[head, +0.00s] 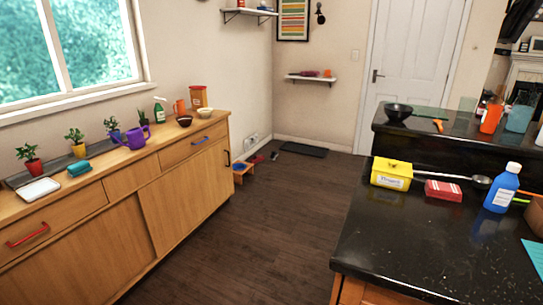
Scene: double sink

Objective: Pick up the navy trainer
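A small dark shoe-like thing (274,155), which may be the navy trainer, lies on the floor near the far wall in the head view. It is too small and far for me to be sure of its colour. A red shoe-like thing (257,158) lies just left of it. My gripper is not in view.
A low wooden stool (243,168) with something blue on top stands by the sideboard's far end. A dark mat (304,149) lies right of the shoes. The wooden sideboard (183,188) and black counter (420,255) flank an open strip of dark floor (260,225).

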